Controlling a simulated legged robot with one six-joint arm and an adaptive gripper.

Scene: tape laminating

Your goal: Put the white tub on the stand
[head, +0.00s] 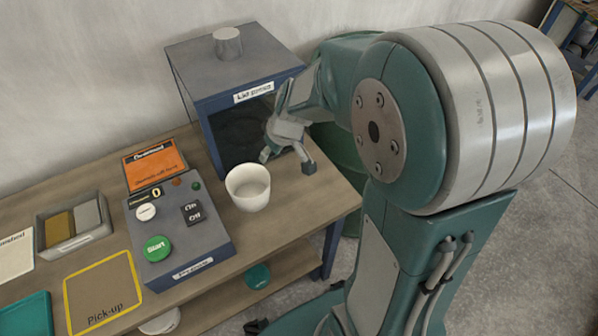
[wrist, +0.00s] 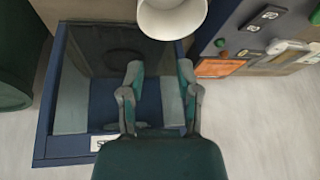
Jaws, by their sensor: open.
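The white tub (head: 248,193) stands upright and open on the wooden table, in front of the blue box labelled like "Lid press" (head: 207,122). It also shows at the top edge of the wrist view (wrist: 172,20), partly cut off. My gripper (head: 287,161) is open and empty, just right of the tub and apart from it, in front of the press opening. In the wrist view my gripper (wrist: 160,72) has its two fingers spread, pointing towards the tub. Nothing in view is clearly marked as the stand; the dark inside of the press is partly hidden by my arm.
A control box (head: 180,240) with a green Start button sits left of the tub. An orange card (head: 152,166), a grey bin (head: 75,228) and a yellow-edged Pick-up mat (head: 104,292) lie farther left. The table's right edge is close to the tub.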

